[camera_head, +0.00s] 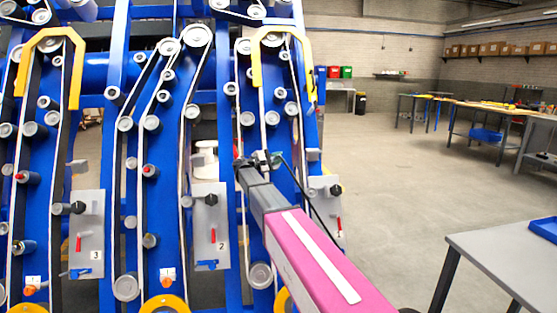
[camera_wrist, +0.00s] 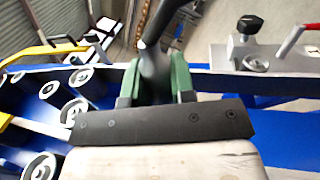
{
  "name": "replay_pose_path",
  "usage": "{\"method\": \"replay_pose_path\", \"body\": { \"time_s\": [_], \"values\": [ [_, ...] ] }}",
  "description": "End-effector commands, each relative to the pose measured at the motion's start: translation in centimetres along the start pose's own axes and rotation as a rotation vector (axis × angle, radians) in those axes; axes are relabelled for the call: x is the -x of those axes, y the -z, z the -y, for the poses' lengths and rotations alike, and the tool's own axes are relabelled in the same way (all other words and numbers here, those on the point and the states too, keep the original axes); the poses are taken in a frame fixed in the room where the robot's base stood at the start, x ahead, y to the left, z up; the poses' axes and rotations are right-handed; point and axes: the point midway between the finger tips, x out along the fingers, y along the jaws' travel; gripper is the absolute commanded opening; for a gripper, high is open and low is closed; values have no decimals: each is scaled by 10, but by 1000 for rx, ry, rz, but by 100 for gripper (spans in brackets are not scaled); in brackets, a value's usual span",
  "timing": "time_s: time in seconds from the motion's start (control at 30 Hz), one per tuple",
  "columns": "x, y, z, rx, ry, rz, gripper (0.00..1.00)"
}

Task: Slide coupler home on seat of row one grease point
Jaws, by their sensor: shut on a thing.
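My gripper (camera_head: 260,160) is at the far end of my arm, in front of the right-hand row of the blue harvester. In the wrist view my gripper (camera_wrist: 157,82) has green fingers closed around a dark, blurred, rod-like coupler (camera_wrist: 153,62), whose upper part runs up and out between them. A thin black hose (camera_head: 300,187) trails from my gripper in the head view. I cannot pick out the grease point or its seat in either view. A grey plate (camera_head: 325,190) with a red lever stands just right of my gripper; it also shows in the wrist view (camera_wrist: 270,50).
Blue frame bars, belts and rollers (camera_head: 196,36) surround my gripper closely. A yellow guard (camera_head: 258,62) arches above it. A plate marked 2 (camera_head: 208,228) stands to the left. Open floor and a grey table (camera_head: 500,250) lie to the right.

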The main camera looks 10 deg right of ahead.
Motion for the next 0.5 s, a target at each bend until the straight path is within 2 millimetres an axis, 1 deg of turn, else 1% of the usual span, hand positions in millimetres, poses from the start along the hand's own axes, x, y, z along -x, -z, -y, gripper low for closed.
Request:
{"method": "replay_pose_path", "body": {
  "time_s": [0.3, 0.5],
  "values": [
    [0, -1, 0, 0, -1, 1, 0],
    [0, 10, 0, 1, -1, 0, 0]
  ]
}}
